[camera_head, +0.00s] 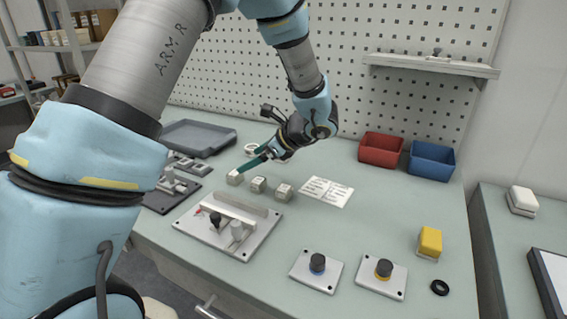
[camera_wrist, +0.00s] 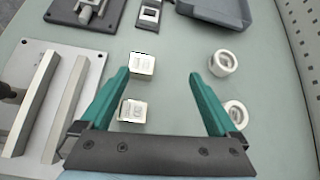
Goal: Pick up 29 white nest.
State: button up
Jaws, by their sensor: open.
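Three small whitish blocks stand in a row on the bench in the head view: a left one (camera_head: 235,178), a middle one (camera_head: 258,184) and a right one (camera_head: 284,192). The wrist view shows two such blocks, a farther one (camera_wrist: 142,65) and a nearer one (camera_wrist: 132,110), with marks on top too small to read. I cannot tell which is 29. My gripper (camera_head: 250,158) is open and empty, just behind the row. In the wrist view its fingers (camera_wrist: 159,76) are spread, the left finger beside the blocks. Two white round cups (camera_wrist: 222,63) (camera_wrist: 236,113) are to the right.
A fixture plate (camera_head: 228,225) lies in front of the blocks, with a printed sheet (camera_head: 326,191) to their right. A grey tray (camera_head: 187,137) is behind left. Red (camera_head: 381,149) and blue (camera_head: 431,160) bins stand at the back. The bench's middle right is clear.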

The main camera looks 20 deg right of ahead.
jog(key=d+m+t+h, duration=0.1)
jog(key=d+m, duration=0.1)
jog(key=d, duration=0.2)
jog(key=s+d+m+t+h, duration=0.1)
jog(key=d+m+t, duration=0.1)
jog(key=d, duration=0.3)
jog(key=d+f+m+t, duration=0.1)
jog(key=d+m, duration=0.1)
jog(key=d, duration=0.3)
jog(key=shift+s+d+t+h+b, duration=0.1)
jog(key=shift+s+t+h+b, duration=0.2)
jog(key=shift+s+h, duration=0.1)
jog(key=p+x, duration=0.1)
jog(key=x, duration=0.3)
jog(key=shift+w, duration=0.2)
jog(key=p+x, duration=0.2)
jog(key=x, duration=0.2)
jog(key=shift+w+f+p, duration=0.2)
jog(key=shift+w+p, duration=0.05)
jog(key=shift+p, duration=0.15)
jog(key=shift+w+a+f, duration=0.2)
jog(key=shift+w+f, duration=0.15)
jog(key=shift+w, duration=0.2)
jog(key=shift+c, duration=0.4)
jog(key=c, duration=1.4)
